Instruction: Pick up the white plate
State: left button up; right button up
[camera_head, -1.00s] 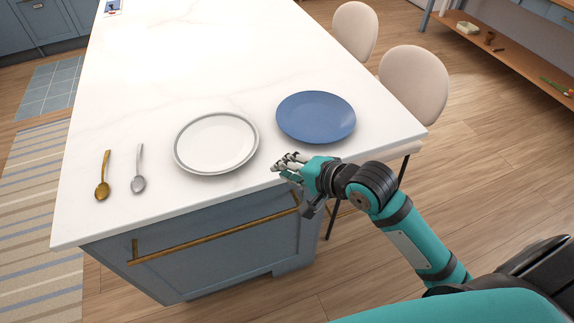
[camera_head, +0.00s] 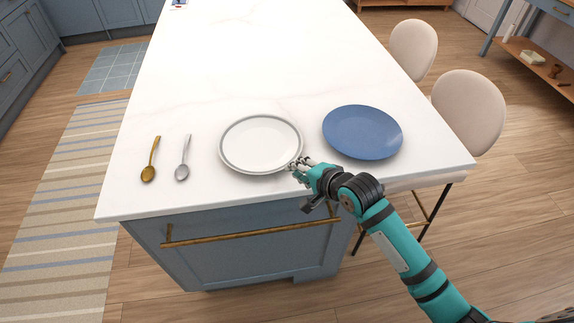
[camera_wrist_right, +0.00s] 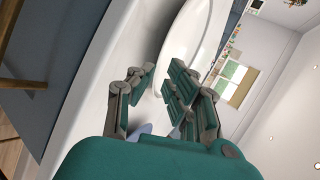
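The white plate (camera_head: 260,143) with a grey rim lies flat on the white counter, near its front edge. My right gripper (camera_head: 302,168) is at the plate's front right rim. In the right wrist view the plate (camera_wrist_right: 196,35) reaches down between the fingers of my right gripper (camera_wrist_right: 158,85). The fingers stand apart on either side of the rim, with a gap showing, so the gripper is open. Whether a finger touches the rim I cannot tell. My left gripper is not in view.
A blue plate (camera_head: 362,132) lies right of the white plate, close to my right gripper. A silver spoon (camera_head: 183,165) and a gold spoon (camera_head: 149,166) lie to the left. The counter (camera_head: 260,60) behind is mostly clear. Two chairs (camera_head: 468,108) stand at its right side.

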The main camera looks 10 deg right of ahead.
aim_at(286, 175)
jog(key=x, duration=0.6)
grip_shut()
jog(key=shift+s, duration=0.1)
dwell(0.4)
jog(key=shift+s+f, duration=0.1)
